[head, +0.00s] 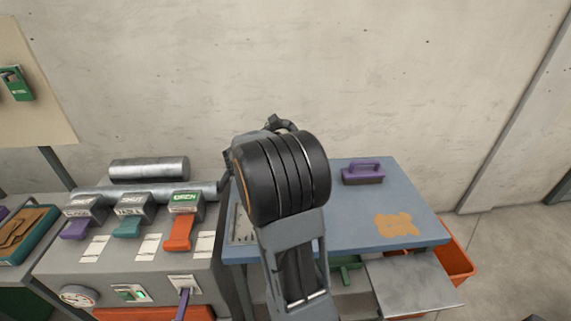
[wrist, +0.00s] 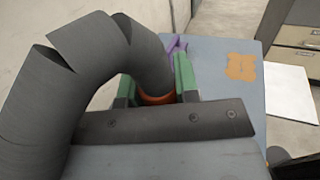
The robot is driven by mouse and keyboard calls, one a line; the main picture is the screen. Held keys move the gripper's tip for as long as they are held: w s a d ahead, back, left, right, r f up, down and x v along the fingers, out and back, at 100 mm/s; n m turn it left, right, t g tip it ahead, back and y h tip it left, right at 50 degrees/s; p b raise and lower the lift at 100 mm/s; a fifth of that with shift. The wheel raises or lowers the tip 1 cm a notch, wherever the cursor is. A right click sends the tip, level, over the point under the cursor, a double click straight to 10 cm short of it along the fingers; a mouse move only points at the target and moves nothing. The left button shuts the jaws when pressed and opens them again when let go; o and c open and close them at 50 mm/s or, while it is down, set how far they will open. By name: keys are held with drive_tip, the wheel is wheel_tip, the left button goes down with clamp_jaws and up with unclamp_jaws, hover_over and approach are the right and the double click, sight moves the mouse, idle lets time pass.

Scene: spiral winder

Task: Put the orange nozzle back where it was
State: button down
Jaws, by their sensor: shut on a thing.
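In the wrist view my gripper (wrist: 156,88) has its two green fingers on either side of the orange nozzle (wrist: 158,98), and it is shut on it. Only a short orange band of the nozzle shows. A thick dark grey hose (wrist: 85,45) arches over from the left and ends at the nozzle. A dark bar with screws crosses in front, hiding what lies below the nozzle. In the head view my arm hides the gripper and nozzle. The nozzle's original place cannot be made out.
A blue table (head: 352,225) bears a purple-handled brush (head: 363,172) and a tan patch (head: 396,224). At left, a grey machine (head: 60,260) has purple, teal and orange levers (head: 178,233). An orange bin (head: 457,262) stands right of the table. The table's right half is mostly clear.

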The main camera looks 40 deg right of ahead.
drive_tip(key=w+d+f+p, duration=0.1)
drive_tip(key=w+d+f, duration=0.7)
drive_tip(key=f, duration=0.4)
drive_tip(key=shift+w+d+f+p, duration=0.2)
drive_tip(key=shift+w+d+p, duration=0.2)
drive_tip(key=shift+w, duration=0.1)
drive_tip(key=shift+f, duration=0.2)
drive_tip(key=c, duration=0.9)
unclamp_jaws()
drive_tip(key=shift+o, duration=0.2)
